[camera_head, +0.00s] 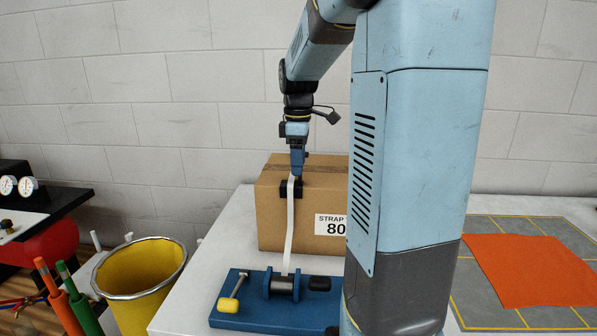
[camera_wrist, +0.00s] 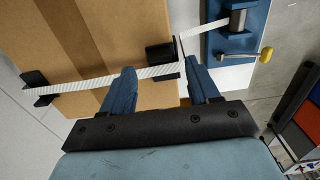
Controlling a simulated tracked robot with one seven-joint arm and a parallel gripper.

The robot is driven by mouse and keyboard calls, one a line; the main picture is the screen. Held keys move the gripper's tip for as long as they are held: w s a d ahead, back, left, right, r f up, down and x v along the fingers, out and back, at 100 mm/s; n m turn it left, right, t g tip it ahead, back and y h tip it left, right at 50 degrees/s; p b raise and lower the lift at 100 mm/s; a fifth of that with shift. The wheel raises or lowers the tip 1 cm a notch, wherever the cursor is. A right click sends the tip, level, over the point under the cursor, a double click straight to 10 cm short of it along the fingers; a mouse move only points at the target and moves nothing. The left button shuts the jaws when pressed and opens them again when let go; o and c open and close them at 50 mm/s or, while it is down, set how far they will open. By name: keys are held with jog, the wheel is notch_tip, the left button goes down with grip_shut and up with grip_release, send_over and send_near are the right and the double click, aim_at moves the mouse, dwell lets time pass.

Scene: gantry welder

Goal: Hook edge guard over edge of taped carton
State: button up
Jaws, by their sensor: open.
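The taped carton (camera_head: 275,215) stands on the table, with a brown tape band (camera_wrist: 90,40) along its top. A black edge guard (camera_head: 284,188) sits at the carton's upper front edge; it also shows in the wrist view (camera_wrist: 160,52). A white strap (camera_head: 290,235) runs over the carton top and down past this guard. A second black guard (camera_wrist: 36,80) is at the carton's opposite edge. My gripper (camera_head: 297,174) points down just above the front guard. In the wrist view my gripper (camera_wrist: 161,64) is open, its fingertips spread either side of this guard. Contact is unclear.
A blue base with a strap tensioner (camera_head: 280,285) and yellow-knobbed handle lies before the carton. A yellow bin (camera_head: 138,280) stands left of the table. An orange sheet (camera_head: 530,270) lies on a gridded mat at right. My arm hides the carton's right end.

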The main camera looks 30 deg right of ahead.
notch_tip(320, 180, up, 10)
jog(key=shift+r, duration=0.15)
jog(key=s+a+f+m+t, duration=0.2)
jog(key=s+a+f+m, duration=0.2)
jog(key=s, duration=0.6)
jog(key=s+a+f+m+t, duration=0.3)
jog(key=s+a+m, duration=0.4)
jog(key=s, duration=0.3)
jog(key=shift+s+a+f+t, duration=0.3)
jog(key=shift+s+a+f, duration=0.05)
jog(key=shift+a+f, duration=0.1)
